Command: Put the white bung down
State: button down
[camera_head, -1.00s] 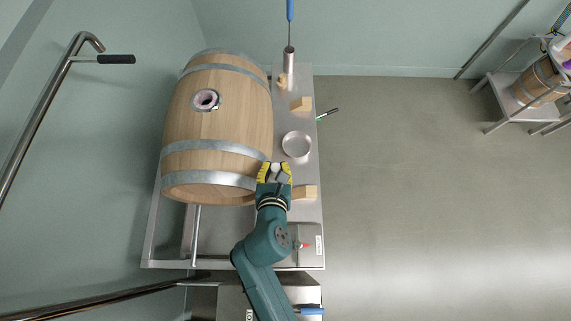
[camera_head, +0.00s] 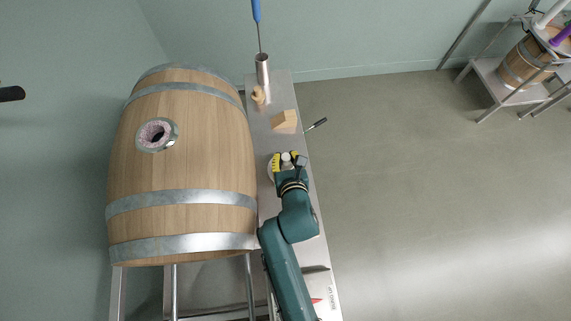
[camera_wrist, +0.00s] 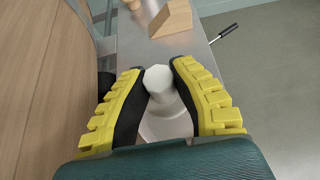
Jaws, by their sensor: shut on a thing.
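The white bung (camera_wrist: 158,78) sits between the two yellow-and-black fingers of my gripper (camera_wrist: 157,88) in the wrist view. My gripper (camera_head: 288,160) is shut on it, and the bung's pale top (camera_head: 286,156) shows between the fingers in the head view. A round shallow dish (camera_wrist: 166,124) lies below the bung on the steel bench. My gripper hides much of the dish, so I cannot tell how high the bung is above it.
The wooden barrel (camera_head: 185,175) with an open bunghole (camera_head: 157,134) stands close to the left. On the bench (camera_head: 268,138) are a wooden wedge (camera_head: 285,121), a small wooden piece (camera_head: 258,95) and a steel cylinder (camera_head: 262,70). A dark-handled tool (camera_head: 316,125) overhangs the right edge.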

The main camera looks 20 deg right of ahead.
aim_at(286, 165)
notch_tip(286, 165, down, 4)
jog(key=shift+f+b, duration=0.25)
jog(key=shift+b, duration=0.5)
jog(key=shift+r, duration=0.1)
jog(key=c, duration=1)
grip_release()
